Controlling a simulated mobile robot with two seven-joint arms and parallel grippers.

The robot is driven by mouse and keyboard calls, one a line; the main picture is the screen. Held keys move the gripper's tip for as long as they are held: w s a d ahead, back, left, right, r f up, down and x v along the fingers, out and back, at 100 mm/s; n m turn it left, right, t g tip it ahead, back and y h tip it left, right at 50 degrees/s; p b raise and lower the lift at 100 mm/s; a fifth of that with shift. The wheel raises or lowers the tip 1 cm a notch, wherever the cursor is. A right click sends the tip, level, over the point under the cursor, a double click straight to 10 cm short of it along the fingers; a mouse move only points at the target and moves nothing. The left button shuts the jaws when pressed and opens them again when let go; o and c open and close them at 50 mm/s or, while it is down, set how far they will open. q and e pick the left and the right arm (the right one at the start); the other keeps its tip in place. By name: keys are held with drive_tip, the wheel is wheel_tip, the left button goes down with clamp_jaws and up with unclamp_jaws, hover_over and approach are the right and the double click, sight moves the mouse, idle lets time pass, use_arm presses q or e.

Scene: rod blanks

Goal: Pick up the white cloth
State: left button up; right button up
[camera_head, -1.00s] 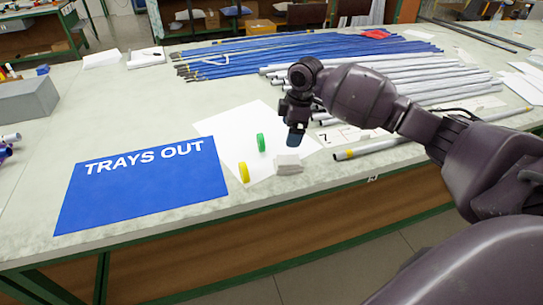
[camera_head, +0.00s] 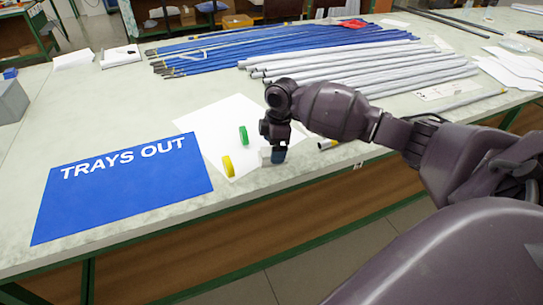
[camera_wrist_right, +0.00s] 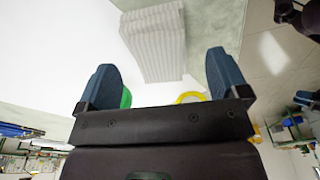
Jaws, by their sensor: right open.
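The white cloth (camera_head: 265,153) is a small folded block near the front edge of the table, on or beside the white sheet. My right gripper (camera_head: 278,154) is directly at it and hides part of it in the head view. In the right wrist view the striped white cloth (camera_wrist_right: 155,42) lies ahead of and between the two blue fingertips of my right gripper (camera_wrist_right: 163,78). The fingers are wide apart with nothing between them. My left gripper is not in view.
A green tape roll (camera_head: 243,134) and a yellow tape roll (camera_head: 228,166) stand close to the left of the cloth. A blue "TRAYS OUT" mat (camera_head: 120,195) lies further left. White rods (camera_head: 370,70) and blue rods (camera_head: 280,42) lie behind.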

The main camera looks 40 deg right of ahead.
wheel_tip(320, 180, down, 2)
drive_tip(key=shift+a+f, duration=0.1)
drive_tip(key=shift+f, duration=0.3)
drive_tip(key=c, duration=1)
drive_tip(key=shift+r, duration=0.2)
wheel_tip(320, 180, up, 20)
drive_tip(key=p, duration=0.3)
